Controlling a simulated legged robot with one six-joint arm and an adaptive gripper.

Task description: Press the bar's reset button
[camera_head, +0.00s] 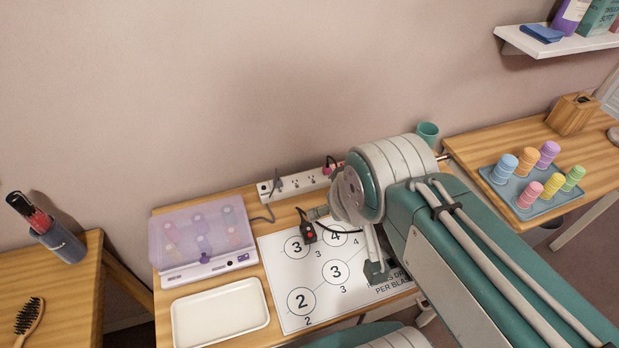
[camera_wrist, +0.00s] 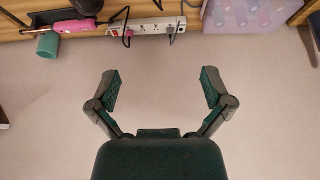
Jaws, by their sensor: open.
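The white power bar (camera_head: 292,184) runs along the back of the desk against the wall, partly hidden by my arm. In the wrist view the bar (camera_wrist: 150,27) is upside down at the top, with a pink plug (camera_wrist: 127,36) and a dark plug (camera_wrist: 171,33) in it. A small red patch (camera_wrist: 114,29) shows near the bar's left end there; it is too small to tell whether it is the reset button. My gripper (camera_wrist: 161,88) is open and empty, with its fingers apart below the bar in that picture and not touching it.
A lidded clear lilac case (camera_head: 203,238), a cream tray (camera_head: 220,313) and a numbered white mat (camera_head: 313,304) cover the desk. A black piece with a red spot (camera_head: 308,232) shows over the mat. A teal cup (camera_head: 427,134) stands behind my arm. Bare wall lies above the bar.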

